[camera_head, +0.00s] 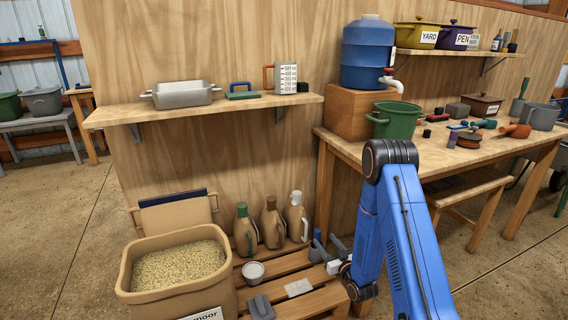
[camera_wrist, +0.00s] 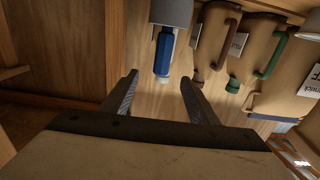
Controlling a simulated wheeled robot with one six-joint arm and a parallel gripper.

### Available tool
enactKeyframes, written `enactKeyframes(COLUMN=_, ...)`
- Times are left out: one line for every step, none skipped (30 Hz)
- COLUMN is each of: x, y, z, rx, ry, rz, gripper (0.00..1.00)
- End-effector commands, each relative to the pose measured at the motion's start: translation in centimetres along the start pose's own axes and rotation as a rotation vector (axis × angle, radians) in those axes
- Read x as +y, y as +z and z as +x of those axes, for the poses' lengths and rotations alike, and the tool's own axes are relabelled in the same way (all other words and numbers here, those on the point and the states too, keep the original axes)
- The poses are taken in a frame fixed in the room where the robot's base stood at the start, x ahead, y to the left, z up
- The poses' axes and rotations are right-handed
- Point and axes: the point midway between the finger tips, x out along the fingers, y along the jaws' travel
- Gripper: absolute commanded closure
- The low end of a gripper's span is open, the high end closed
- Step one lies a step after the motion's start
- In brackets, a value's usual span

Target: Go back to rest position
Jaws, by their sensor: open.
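My gripper (camera_head: 328,247) is low above the right end of the slatted wooden pallet in the head view, below the shelf. In the wrist view my gripper (camera_wrist: 160,86) has its two dark fingers spread apart with nothing between them. A blue-handled thing with a grey end (camera_wrist: 163,52) shows just beyond the fingertips, apart from them. In the head view, the blue handle (camera_head: 317,238) stands close to the left of my fingers.
A beige bin of grain (camera_head: 136,292) is left. A wooden shelf (camera_head: 215,109) overhangs the pallet (camera_head: 318,300). A workbench (camera_head: 440,165) stands right, holding a green bucket (camera_head: 396,121).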

Motion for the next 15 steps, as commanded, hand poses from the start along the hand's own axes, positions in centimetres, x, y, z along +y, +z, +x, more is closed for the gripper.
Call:
enactKeyframes(x=0.1, y=-0.9, z=0.2, rx=-0.007, ry=0.002, rz=-0.007, gripper=0.46)
enactKeyframes(x=0.2, y=-1.3, z=0.4, rx=-0.018, ry=0.004, rz=-0.011, gripper=0.46)
enactKeyframes(x=0.3, y=-2.0, z=0.6, rx=-0.032, ry=0.007, rz=-0.018, gripper=0.46)
enactKeyframes(x=0.4, y=-2.5, z=0.7, rx=-0.044, ry=0.01, rz=-0.023, gripper=0.46)
enactKeyframes(x=0.5, y=-3.1, z=0.8, rx=-0.057, ry=0.013, rz=-0.028, gripper=0.46)
enactKeyframes(x=0.6, y=-3.8, z=0.9, rx=-0.076, ry=0.016, rz=-0.035, gripper=0.46)
enactKeyframes(x=0.7, y=-4.4, z=1.0, rx=-0.09, ry=0.02, rz=-0.039, gripper=0.46)
enactKeyframes(x=0.8, y=-5.0, z=1.1, rx=-0.103, ry=0.023, rz=-0.044, gripper=0.46)
enactKeyframes(x=1.0, y=-5.7, z=1.1, rx=-0.122, ry=0.029, rz=-0.05, gripper=0.46)
enactKeyframes(x=1.1, y=-6.2, z=1.1, rx=-0.136, ry=0.033, rz=-0.054, gripper=0.46)
enactKeyframes(x=1.2, y=-6.8, z=1.1, rx=-0.148, ry=0.037, rz=-0.058, gripper=0.46)
enactKeyframes(x=1.3, y=-7.5, z=1.1, rx=-0.167, ry=0.042, rz=-0.063, gripper=0.46)
enactKeyframes(x=1.4, y=-8.1, z=1.0, rx=-0.181, ry=0.046, rz=-0.066, gripper=0.46)
enactKeyframes(x=1.5, y=-8.6, z=0.9, rx=-0.194, ry=0.05, rz=-0.069, gripper=0.46)
enactKeyframes(x=1.6, y=-9.3, z=0.7, rx=-0.213, ry=0.057, rz=-0.073, gripper=0.46)
